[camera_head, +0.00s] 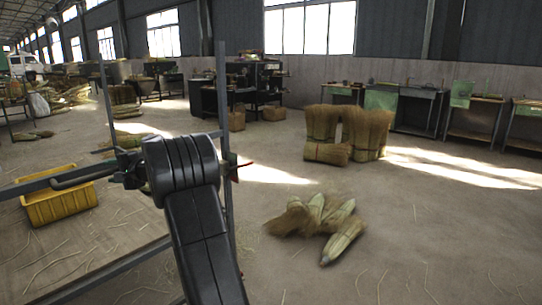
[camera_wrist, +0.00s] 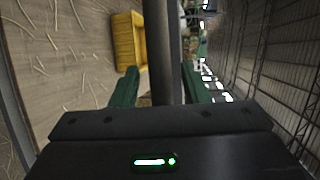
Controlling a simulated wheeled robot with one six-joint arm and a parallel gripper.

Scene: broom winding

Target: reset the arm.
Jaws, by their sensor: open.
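My black arm rises from the bottom of the head view, in front of a dark metal frame (camera_head: 223,110), and hides part of it. My gripper's fingers are hidden there behind the arm. In the wrist view, my gripper (camera_wrist: 158,86) shows two green fingers set well apart. A dark metal post (camera_wrist: 158,40) runs up the picture between them. I cannot tell whether it lies between the fingers or beyond them. No broom is seen in the gripper.
A yellow crate (camera_head: 60,207) stands at left, also in the wrist view (camera_wrist: 127,40). Loose broom heads (camera_head: 315,215) lie on the floor. Tied bundles (camera_head: 345,135) stand farther back. Workbenches (camera_head: 415,95) line the wall. The floor at right is mostly clear.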

